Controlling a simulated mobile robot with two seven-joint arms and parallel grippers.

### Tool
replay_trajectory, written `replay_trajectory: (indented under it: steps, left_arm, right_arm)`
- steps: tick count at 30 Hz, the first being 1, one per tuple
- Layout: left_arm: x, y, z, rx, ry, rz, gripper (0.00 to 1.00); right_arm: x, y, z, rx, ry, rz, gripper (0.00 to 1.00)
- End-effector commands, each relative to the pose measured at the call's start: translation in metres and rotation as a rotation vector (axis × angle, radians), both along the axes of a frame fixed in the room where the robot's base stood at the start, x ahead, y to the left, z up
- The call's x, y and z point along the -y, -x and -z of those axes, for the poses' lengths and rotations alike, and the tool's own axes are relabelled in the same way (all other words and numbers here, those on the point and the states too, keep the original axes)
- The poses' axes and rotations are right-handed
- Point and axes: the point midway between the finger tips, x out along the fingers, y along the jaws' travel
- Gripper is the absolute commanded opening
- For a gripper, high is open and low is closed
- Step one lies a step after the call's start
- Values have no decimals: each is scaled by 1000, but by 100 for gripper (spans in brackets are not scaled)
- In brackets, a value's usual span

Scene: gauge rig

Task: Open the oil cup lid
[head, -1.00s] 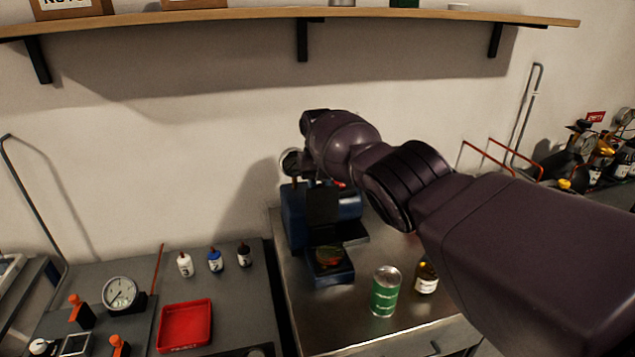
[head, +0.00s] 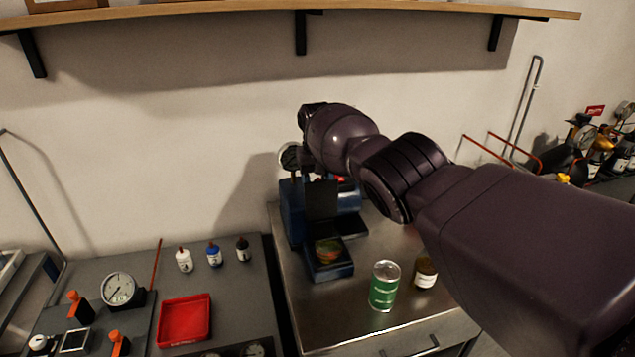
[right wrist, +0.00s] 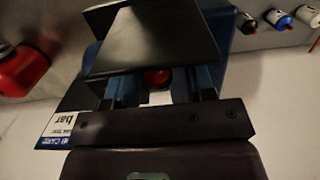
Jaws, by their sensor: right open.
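The blue gauge rig (head: 292,212) stands on the metal bench, with a dark panel (head: 322,200) at its front. A small red round cap (right wrist: 158,78), which looks like the oil cup lid, shows between the fingers in the right wrist view; a bit of red (head: 341,180) shows under my wrist in the head view. My right gripper (right wrist: 160,92) is open, its fingers on either side of the cap. I cannot tell whether they touch it. The dark panel (right wrist: 150,40) hides part of the rig there. The cup itself is hidden. My left gripper is not in view.
A green can (head: 384,286) and a brown bottle (head: 426,272) stand at the right of the rig. A red tray (head: 185,320), a gauge (head: 119,290) and small bottles (head: 214,255) are on the left bench. A red container (right wrist: 22,70) is close in the wrist view.

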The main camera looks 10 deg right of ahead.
Motion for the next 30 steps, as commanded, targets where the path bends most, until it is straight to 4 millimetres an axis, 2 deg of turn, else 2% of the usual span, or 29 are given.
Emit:
replay_trajectory:
  steps: [5,11,18,24,30]
  left_arm:
    - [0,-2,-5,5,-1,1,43]
    - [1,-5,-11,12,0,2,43]
    - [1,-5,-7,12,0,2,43]
    - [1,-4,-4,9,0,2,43]
    - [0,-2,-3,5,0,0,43]
  right_arm:
    - [0,-2,-18,4,0,0,50]
    - [0,-5,-54,5,0,0,50]
    - [0,-8,-90,2,0,0,50]
    - [0,-9,-104,0,0,0,50]
    - [0,-9,-107,0,0,0,50]
